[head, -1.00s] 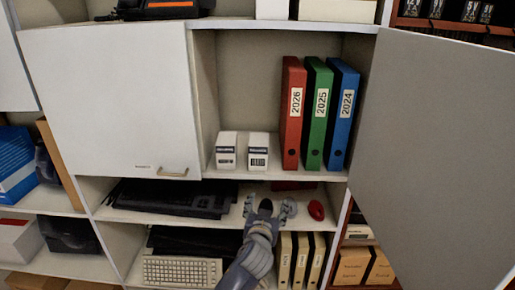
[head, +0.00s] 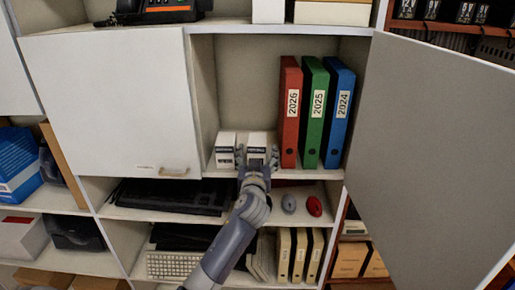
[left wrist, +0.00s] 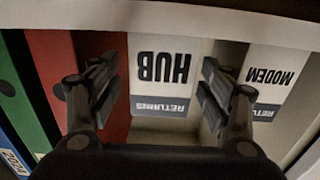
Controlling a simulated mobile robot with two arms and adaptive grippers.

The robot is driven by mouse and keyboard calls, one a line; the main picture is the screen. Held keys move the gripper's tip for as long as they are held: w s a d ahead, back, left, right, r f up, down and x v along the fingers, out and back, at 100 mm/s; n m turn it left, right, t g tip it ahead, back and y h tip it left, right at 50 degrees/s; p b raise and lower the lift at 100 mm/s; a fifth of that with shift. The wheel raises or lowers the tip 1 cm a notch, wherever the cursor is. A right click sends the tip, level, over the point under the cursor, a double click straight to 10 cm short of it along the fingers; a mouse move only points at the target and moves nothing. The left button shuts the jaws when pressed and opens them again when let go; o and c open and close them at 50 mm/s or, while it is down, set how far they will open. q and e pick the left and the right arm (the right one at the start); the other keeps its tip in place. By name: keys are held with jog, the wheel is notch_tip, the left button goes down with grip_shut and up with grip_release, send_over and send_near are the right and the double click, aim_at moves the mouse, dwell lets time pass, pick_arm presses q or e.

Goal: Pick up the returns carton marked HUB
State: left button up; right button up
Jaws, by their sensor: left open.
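The HUB returns carton (head: 257,138) is a small white box with a dark band, on the open cabinet shelf next to the red binder. In the left wrist view the HUB carton (left wrist: 160,50) appears upside down with its label between my fingers. My left gripper (head: 257,157) is open in front of it, one finger toward each side; contact cannot be told. The fingers also show in the left wrist view (left wrist: 160,85). A similar carton marked MODEM (left wrist: 268,80) stands beside it, at left in the head view (head: 225,150). My right gripper is not in view.
Red (head: 290,112), green (head: 314,112) and blue (head: 339,115) binders stand right of the carton. The cabinet door (head: 425,150) hangs open at right; a closed door (head: 110,105) is at left. A grey mouse (head: 289,203) and red mouse (head: 314,206) lie on the shelf below.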

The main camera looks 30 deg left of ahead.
pick_arm(q)
jog(key=shift+p+x, duration=0.55)
jog(key=shift+x, duration=1.35)
jog(key=shift+s, duration=0.1)
jog(key=c, duration=1.3)
